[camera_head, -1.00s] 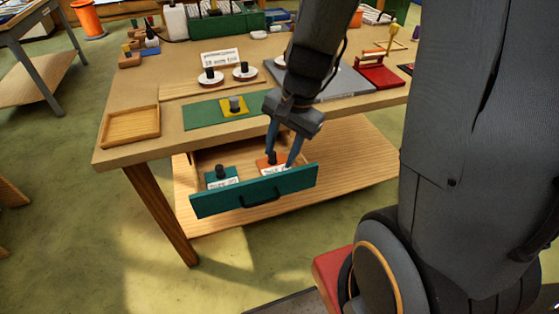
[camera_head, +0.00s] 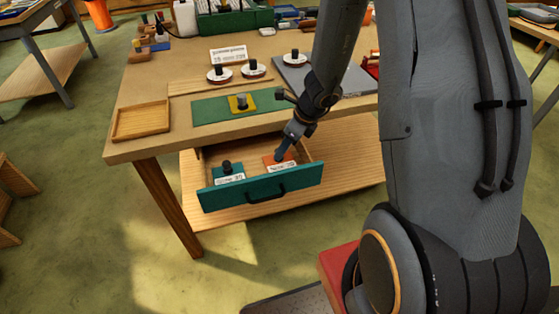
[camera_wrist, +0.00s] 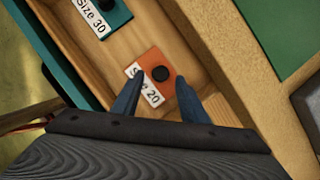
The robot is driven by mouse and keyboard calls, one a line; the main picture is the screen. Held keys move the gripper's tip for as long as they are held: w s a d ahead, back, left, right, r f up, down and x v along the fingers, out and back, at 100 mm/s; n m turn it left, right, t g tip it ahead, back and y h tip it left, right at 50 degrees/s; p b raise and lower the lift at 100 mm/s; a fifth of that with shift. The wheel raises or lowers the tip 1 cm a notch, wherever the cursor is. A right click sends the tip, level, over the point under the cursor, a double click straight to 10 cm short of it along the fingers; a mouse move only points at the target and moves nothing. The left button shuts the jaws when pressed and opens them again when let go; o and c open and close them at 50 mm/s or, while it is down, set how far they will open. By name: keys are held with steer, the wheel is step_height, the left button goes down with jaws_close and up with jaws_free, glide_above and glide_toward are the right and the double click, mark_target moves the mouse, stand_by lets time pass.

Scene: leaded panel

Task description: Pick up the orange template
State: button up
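The orange template (camera_wrist: 152,66) lies flat in the open drawer, with a black knob (camera_wrist: 161,73) and a white "Size 20" label; it also shows in the head view (camera_head: 279,161). In the head view my gripper (camera_head: 282,154) hides the knob. A teal template (camera_head: 228,173) labelled "Size 30" lies to its left in the drawer.
The drawer has a teal front (camera_head: 262,188) and wooden walls beneath the wooden table (camera_head: 165,85). On the table are a green mat (camera_head: 210,110) with a yellow template (camera_head: 242,102), an empty wooden tray (camera_head: 142,121) and white discs with black knobs.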

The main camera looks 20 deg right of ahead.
steer(key=shift+x, duration=1.5)
steer(key=c, duration=1)
steer(key=shift+r, duration=0.1)
step_height(320, 180, up, 10)
steer(key=shift+p, duration=0.9)
